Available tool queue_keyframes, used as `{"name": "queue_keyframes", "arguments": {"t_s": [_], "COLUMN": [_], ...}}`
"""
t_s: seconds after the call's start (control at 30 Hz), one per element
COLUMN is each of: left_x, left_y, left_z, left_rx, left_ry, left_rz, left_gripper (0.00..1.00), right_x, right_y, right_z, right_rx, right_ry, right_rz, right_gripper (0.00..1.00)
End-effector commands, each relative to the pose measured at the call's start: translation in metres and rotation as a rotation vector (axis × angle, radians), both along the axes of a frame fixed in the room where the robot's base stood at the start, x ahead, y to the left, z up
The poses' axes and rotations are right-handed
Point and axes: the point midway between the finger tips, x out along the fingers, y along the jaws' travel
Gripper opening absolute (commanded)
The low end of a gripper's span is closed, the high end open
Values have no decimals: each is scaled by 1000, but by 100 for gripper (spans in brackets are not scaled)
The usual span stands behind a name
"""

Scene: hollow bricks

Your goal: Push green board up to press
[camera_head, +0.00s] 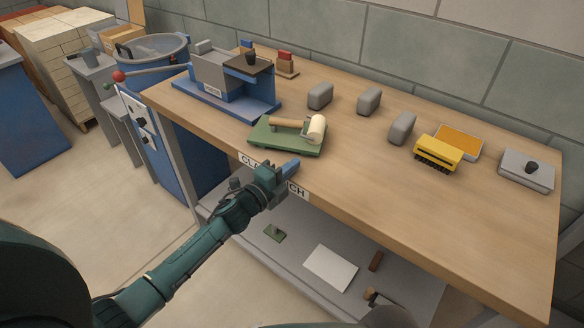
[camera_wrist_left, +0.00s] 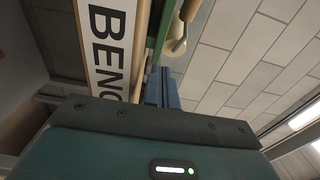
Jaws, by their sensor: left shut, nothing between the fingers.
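The green board (camera_head: 285,143) lies flat near the front edge of the bench in the head view. A roller with a cream head (camera_head: 316,128) and wooden handle lies on it. The blue and grey press (camera_head: 222,82) stands behind it to the left, with a gap of bare wood between. My left gripper (camera_head: 290,166) is shut and empty at the bench's front edge, just in front of the board. In the left wrist view its blue fingers (camera_wrist_left: 166,88) point towards the green board's edge (camera_wrist_left: 164,32). Whether they touch it is unclear. My right gripper is not in view.
Several grey blocks (camera_head: 320,96), a yellow brush (camera_head: 438,152) and a grey box with a black knob (camera_head: 526,170) stand along the bench (camera_head: 370,190). A label (camera_wrist_left: 110,45) is on the bench front. A lower shelf (camera_head: 300,240) holds a white sheet and tools.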

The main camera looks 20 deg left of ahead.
Motion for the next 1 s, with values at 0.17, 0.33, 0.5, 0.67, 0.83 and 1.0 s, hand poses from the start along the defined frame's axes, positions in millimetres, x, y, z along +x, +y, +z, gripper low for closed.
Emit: {"name": "queue_keyframes", "arguments": {"t_s": [0.17,0.33,0.5,0.67,0.83,1.0], "left_x": [-40,-71,-88,-93,-98,-151], "left_y": [17,29,36,38,36,15], "left_z": [-3,-2,-1,0,-4,-39], "left_rx": [1,0,-1,0,-45,-473], "left_ry": [4,3,1,0,32,338], "left_rz": [0,0,1,0,13,155], "left_gripper": [0,0,0,0,0,0], "right_x": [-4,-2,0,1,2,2], "right_y": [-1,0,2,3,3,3], "right_z": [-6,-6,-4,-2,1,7], "right_rx": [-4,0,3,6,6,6], "right_ry": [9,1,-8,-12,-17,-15], "right_rz": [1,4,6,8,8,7], "right_gripper": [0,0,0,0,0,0]}}
